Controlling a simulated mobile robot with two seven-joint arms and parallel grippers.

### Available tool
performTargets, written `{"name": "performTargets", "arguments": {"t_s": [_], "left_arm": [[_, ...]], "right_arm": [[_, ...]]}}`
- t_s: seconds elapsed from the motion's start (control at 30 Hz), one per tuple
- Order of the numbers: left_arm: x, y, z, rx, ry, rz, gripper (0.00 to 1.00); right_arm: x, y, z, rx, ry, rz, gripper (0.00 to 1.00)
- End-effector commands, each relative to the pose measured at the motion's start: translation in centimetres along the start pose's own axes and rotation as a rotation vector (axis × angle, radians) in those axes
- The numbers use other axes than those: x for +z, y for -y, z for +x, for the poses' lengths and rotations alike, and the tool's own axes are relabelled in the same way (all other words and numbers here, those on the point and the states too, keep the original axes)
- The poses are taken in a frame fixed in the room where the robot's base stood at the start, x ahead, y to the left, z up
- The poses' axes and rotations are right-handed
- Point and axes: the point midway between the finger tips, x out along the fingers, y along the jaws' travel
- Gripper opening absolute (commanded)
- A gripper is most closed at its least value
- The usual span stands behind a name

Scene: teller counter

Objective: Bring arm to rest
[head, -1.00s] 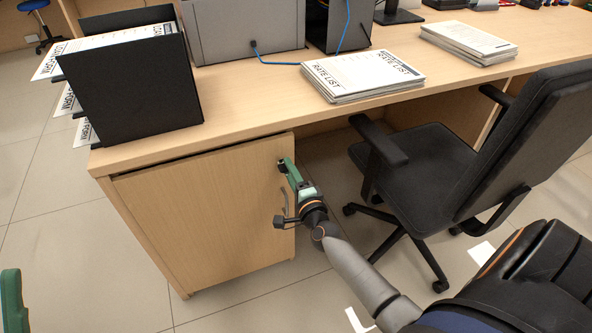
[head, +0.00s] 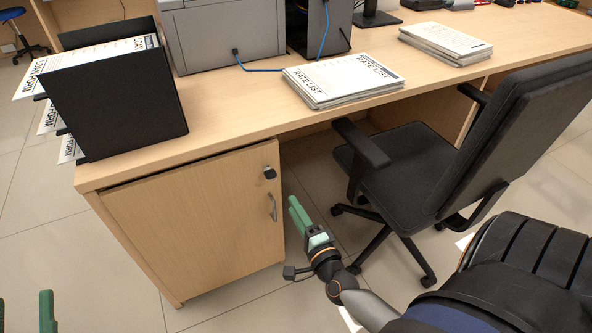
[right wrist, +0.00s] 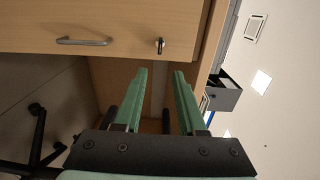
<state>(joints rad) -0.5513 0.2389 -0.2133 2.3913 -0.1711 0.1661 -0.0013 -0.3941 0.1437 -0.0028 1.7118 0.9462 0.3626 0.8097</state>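My right gripper (head: 296,212) is in front of the desk, just right of the cabinet door (head: 190,222) and apart from it. The right wrist view shows its two green fingers (right wrist: 159,72) spread with nothing between them. My left gripper (head: 25,296) shows only as two green fingers, apart and empty, at the lower left edge.
A black office chair (head: 420,165) stands close right of my right gripper. The desk top (head: 235,100) holds a black file holder (head: 120,100) with loan forms, a grey machine (head: 230,40), a rate list stack (head: 343,80) and another paper stack (head: 445,43). Open floor lies in front of the cabinet.

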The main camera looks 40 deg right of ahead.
Motion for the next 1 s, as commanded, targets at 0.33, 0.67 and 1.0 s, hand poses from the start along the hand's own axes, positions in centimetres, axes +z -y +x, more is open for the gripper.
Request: {"name": "performTargets", "arguments": {"t_s": [0.33, 0.67, 1.0], "left_arm": [[0.0, 0.0, 0.0, 0.0, -0.001, 0.0, 0.5], [-0.1, 0.0, 0.0, 0.0, -0.002, 0.001, 0.5], [-0.1, 0.0, 0.0, 0.0, -0.002, 0.001, 0.5]], "right_arm": [[0.0, 0.0, 0.0, 0.0, 0.0, 0.0, 0.4], [5.4, 6.7, -1.2, -0.17, 0.15, -0.412, 0.4], [14.3, 19.0, -7.6, -0.621, 0.19, -1.301, 0.4]]}}
